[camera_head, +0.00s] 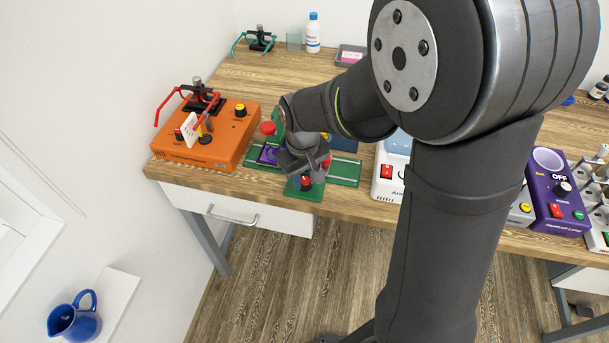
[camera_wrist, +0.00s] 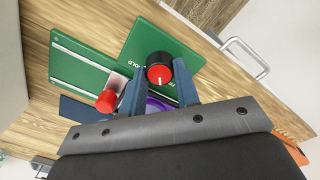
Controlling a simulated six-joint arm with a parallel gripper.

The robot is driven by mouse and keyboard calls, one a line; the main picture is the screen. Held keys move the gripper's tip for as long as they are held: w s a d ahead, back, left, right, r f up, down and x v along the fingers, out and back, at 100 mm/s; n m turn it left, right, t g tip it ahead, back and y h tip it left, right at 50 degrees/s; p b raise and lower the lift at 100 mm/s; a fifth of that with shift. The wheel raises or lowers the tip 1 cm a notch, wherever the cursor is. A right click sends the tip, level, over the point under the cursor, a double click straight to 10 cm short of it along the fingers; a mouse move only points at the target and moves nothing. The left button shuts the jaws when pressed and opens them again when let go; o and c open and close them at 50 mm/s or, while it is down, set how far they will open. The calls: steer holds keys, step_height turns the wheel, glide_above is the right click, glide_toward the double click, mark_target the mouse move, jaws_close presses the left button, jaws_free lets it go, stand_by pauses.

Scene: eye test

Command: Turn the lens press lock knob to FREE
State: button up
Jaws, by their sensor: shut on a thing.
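The lens press is green, with a front plate (camera_wrist: 147,45) that carries the lock knob (camera_wrist: 160,73). The knob is black with a red top and a white pointer line. In the wrist view the pointer points down, towards my palm. The word HOLD is left of the knob; lettering below right is partly hidden by a finger. My gripper (camera_wrist: 158,88) has one finger on each side of the knob and is shut on it. In the head view my gripper (camera_head: 306,174) is over the knob (camera_head: 306,183) at the table's front edge. The press's red ball handle (camera_head: 268,128) stands behind left.
An orange device (camera_head: 225,140) with red-framed glasses stands left of the press. A white device (camera_head: 385,185) stands close on the right, and a purple lamp box (camera_head: 552,205) farther right. A drawer handle (camera_head: 232,217) juts out below the table edge.

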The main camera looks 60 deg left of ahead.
mark_target(303, 182)
steer(key=shift+n, duration=0.7)
steer(key=o, duration=1)
steer(key=shift+r, duration=0.15)
steer(key=r, duration=1.7)
steer(key=shift+s+r, duration=0.1)
steer(key=shift+s, duration=0.2)
steer(key=f, duration=1.7)
steer(key=shift+w+f, duration=0.3)
